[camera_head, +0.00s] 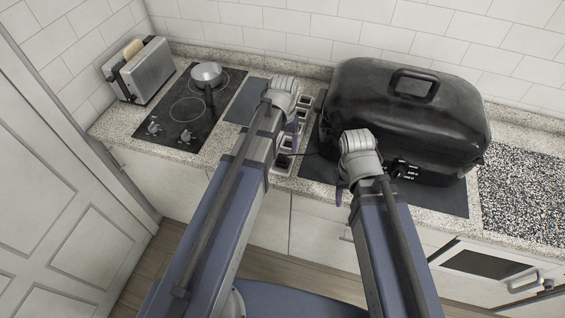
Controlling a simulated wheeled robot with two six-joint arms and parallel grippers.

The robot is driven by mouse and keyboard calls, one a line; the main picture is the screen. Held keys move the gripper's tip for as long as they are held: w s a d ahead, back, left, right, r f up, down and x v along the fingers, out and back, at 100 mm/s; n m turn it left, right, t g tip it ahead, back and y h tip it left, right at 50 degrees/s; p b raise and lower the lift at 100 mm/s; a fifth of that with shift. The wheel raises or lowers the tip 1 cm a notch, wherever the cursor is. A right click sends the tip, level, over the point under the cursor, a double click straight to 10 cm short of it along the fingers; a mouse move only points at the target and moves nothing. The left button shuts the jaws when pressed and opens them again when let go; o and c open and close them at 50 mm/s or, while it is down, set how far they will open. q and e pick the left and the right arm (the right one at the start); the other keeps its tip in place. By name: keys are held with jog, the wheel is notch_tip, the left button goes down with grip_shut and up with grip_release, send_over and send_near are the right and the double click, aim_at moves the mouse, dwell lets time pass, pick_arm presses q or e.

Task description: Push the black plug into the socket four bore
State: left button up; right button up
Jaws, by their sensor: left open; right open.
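A light grey socket strip (283,167) with a row of dark square bores runs front to back on the counter, between the cooktop and the black roaster. My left arm covers part of it. A thin dark cord (312,154) leads from near the strip toward the roaster (390,110). I cannot make out the black plug clearly, nor which bore is the fourth. My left gripper (295,122) is open over the strip, its fingertips mostly hidden by its wrist. My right gripper (341,190) is open in front of the roaster's left front corner, apart from the strip.
The roaster stands on a dark mat (440,202). A cooktop (180,130) with a small pot (206,75) and a toaster (140,72) are at left. Another dark mat (245,100) lies beside the strip. A speckled panel (525,190) is at right.

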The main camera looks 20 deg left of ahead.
aim_at(282, 155)
pick_arm(q)
jog(key=shift+f, duration=0.15)
notch_tip(282, 155, down, 5)
jog(key=b, duration=0.5)
jog(key=shift+a+f, duration=0.1)
jog(key=shift+f, duration=0.1)
jog(key=shift+r, duration=0.1)
grip_shut()
